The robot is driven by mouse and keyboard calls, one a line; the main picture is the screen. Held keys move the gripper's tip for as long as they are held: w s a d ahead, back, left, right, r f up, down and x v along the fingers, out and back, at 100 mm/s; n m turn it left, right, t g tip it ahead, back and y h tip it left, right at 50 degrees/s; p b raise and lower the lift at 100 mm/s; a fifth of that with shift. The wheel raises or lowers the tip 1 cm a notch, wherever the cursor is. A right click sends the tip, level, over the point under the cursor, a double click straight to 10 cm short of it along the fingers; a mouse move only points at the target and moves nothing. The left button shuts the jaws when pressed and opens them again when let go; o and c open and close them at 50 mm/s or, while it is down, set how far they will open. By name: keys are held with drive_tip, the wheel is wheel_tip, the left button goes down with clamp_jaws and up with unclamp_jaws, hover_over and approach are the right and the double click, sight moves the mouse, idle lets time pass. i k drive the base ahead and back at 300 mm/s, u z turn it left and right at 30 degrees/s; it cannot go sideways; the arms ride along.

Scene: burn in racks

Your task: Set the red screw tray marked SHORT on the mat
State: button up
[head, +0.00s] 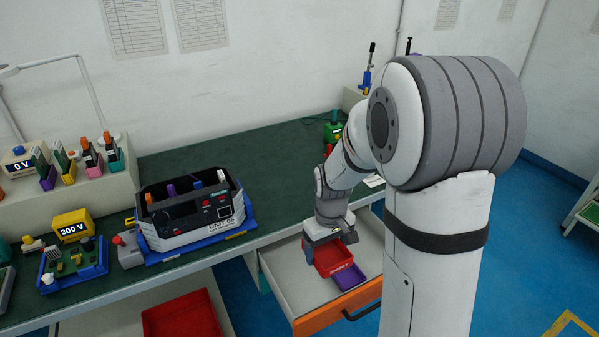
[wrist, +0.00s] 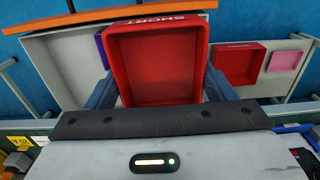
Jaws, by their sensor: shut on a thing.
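The red screw tray marked SHORT (wrist: 155,65) is between the two fingers of my gripper (wrist: 160,92), its lettering on the far rim in the wrist view. It looks empty. In the head view the red tray (head: 333,258) is over the open orange-fronted drawer (head: 288,285), with my gripper (head: 328,238) at its back side. I cannot tell its exact height above the drawer floor. The dark green bench covering (head: 270,165) spreads behind the drawer; I cannot make out a separate mat on it.
A purple tray (head: 350,277) lies in the drawer. A black-and-white unit (head: 190,212) stands on the bench.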

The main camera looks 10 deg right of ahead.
sight(298, 189)
drive_tip(key=i, duration=1.3)
drive_tip(key=u, duration=0.05)
